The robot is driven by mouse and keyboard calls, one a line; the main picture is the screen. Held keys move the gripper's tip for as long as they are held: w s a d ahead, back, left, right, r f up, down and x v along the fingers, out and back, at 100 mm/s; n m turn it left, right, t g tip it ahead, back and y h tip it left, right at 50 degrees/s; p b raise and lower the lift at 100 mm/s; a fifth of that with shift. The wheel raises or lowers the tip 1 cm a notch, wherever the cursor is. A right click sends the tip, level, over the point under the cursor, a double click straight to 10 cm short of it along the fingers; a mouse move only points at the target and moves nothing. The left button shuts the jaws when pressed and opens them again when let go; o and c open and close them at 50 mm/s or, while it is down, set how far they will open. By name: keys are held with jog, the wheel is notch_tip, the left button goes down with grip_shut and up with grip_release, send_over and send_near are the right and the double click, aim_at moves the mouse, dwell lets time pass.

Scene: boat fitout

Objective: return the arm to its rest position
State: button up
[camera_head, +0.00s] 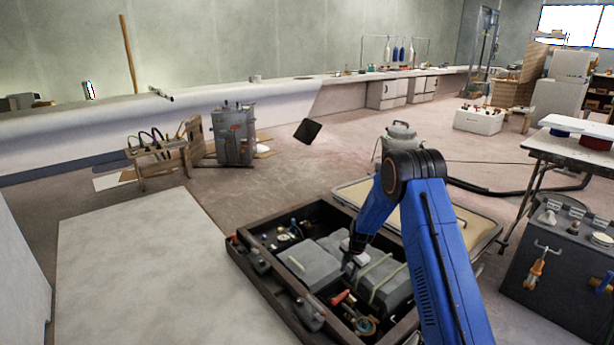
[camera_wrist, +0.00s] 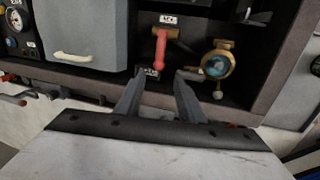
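My blue arm reaches over a dark open crate (camera_head: 262,285), and my gripper (camera_head: 350,262) is low above its contents, beside the grey boxes. In the wrist view the two fingers of my gripper (camera_wrist: 160,84) stand apart with nothing visible between them. A red-handled fitting (camera_wrist: 160,50) lies beyond the fingertips, and a brass valve with a round blue-green face (camera_wrist: 216,64) is to their right. I cannot tell whether a finger touches anything.
Inside the crate are a grey box (camera_head: 310,265) and a strapped grey box (camera_head: 388,285). A pale lid (camera_head: 470,225) lies behind the crate. A dark cabinet (camera_head: 550,290) and a table (camera_head: 575,152) stand at right. A pale floor panel (camera_head: 150,265) is clear at left.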

jog(key=s+d+r+m, duration=0.1)
jog(key=s+r+m, duration=0.25)
jog(key=r, duration=0.75)
jog(key=s+r+m, duration=0.3)
jog(key=s+r, duration=0.2)
jog(key=r, duration=0.7)
jog(key=s+d+r+m+t, duration=0.15)
jog(key=s+r+m, duration=0.35)
jog(key=s+r, duration=0.9)
jog(key=s+d+r+m, duration=0.1)
jog(key=s+r+m, duration=0.25)
jog(key=s, duration=0.55)
jog(key=s+d+r+m, duration=0.1)
jog(key=s+r+m, duration=0.3)
jog(key=s, duration=0.5)
jog(key=s+d+m+t+h, duration=0.1)
jog(key=s+m, duration=0.5)
jog(key=s, duration=1.2)
jog(key=shift+d, duration=0.45)
jog(key=shift+t, duration=0.25)
